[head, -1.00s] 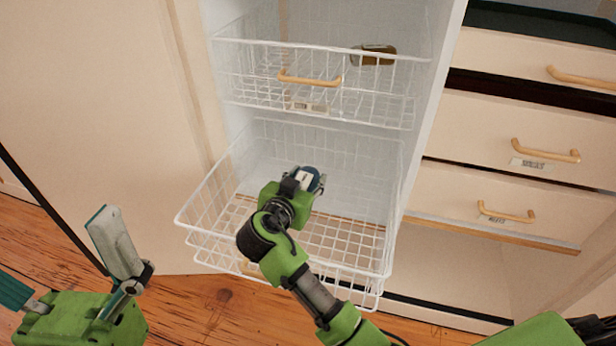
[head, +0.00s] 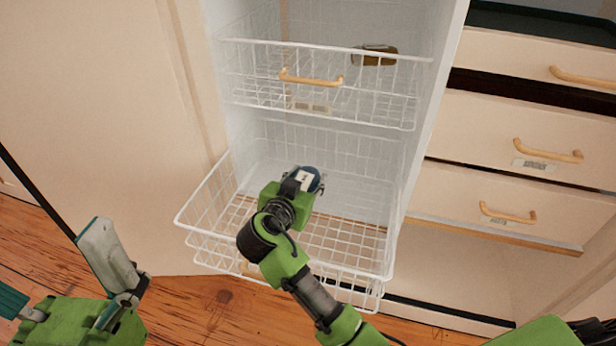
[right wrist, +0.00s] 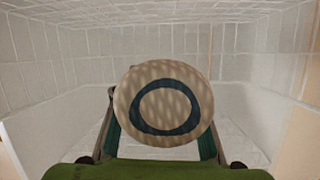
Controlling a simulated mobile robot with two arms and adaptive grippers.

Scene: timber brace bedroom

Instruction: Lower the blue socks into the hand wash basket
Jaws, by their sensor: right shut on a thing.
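The blue socks (head: 311,176) are a small rounded bundle at the end of my right arm in the head view, mostly hidden by the gripper. In the right wrist view the bundle (right wrist: 133,82) shows a round tan face with a dark blue ring. My right gripper (head: 306,182) is shut on it, over the pulled-out lower white wire basket (head: 205,205). The gap between socks and basket floor cannot be judged exactly. My left gripper (head: 55,262) is open and empty at the lower left, away from the basket.
An upper wire basket (head: 250,75) with a wooden handle (head: 311,81) sits above and behind, holding a brown item (head: 374,55). White cabinet walls flank both baskets. The visible lower basket floor looks empty.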

